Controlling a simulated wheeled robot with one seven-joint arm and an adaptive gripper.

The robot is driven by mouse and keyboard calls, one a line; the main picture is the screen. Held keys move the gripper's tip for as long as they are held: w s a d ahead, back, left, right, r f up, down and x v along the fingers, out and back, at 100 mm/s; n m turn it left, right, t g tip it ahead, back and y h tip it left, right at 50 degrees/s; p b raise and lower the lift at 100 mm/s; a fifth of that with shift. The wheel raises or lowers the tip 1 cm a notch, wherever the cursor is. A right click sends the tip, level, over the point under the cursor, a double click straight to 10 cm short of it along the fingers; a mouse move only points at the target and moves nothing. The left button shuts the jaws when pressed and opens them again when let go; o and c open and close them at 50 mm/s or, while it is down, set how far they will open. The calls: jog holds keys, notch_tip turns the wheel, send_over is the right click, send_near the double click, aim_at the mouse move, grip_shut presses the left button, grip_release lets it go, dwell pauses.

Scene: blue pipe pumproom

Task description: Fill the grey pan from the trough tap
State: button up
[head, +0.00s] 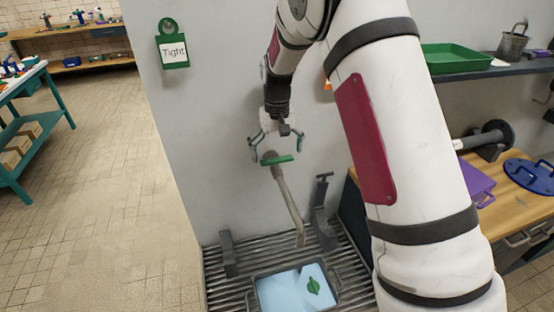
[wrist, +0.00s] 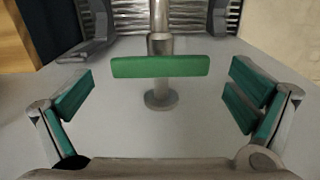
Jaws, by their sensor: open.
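The trough tap has a green bar handle (head: 277,160) and a grey spout (head: 287,200) slanting down over the trough. My gripper (head: 278,150) is open just above the handle. In the wrist view the green handle (wrist: 160,66) lies crosswise between the spread green-padded fingers, with a gap on each side. No finger appears to touch it. The grey pan (head: 262,304) sits on the ribbed trough grate (head: 232,293), below the spout and cut off by the frame's lower edge. Its inside shows a pale blue, water-like surface with a green leaf-shaped piece (head: 313,286). No running stream is visible.
Two dark upright brackets, left (head: 228,252) and right (head: 322,210), flank the spout. A "Tight" sign (head: 173,51) hangs on the wall.

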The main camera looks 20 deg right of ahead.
aim_at(277, 159)
notch_tip(277, 159, up, 9)
dwell(0.3)
jog(key=shift+f, duration=0.1)
jog(key=s+r+t, duration=0.3)
jog(key=s+r, duration=1)
jog(key=s, duration=0.2)
jog(key=s+t, duration=0.2)
jog(key=s, duration=1.6)
jog(key=shift+s+d+t, duration=0.25)
jog(key=shift+s+t, duration=0.05)
jog(key=shift+s, duration=0.1)
jog(key=shift+r, duration=0.15)
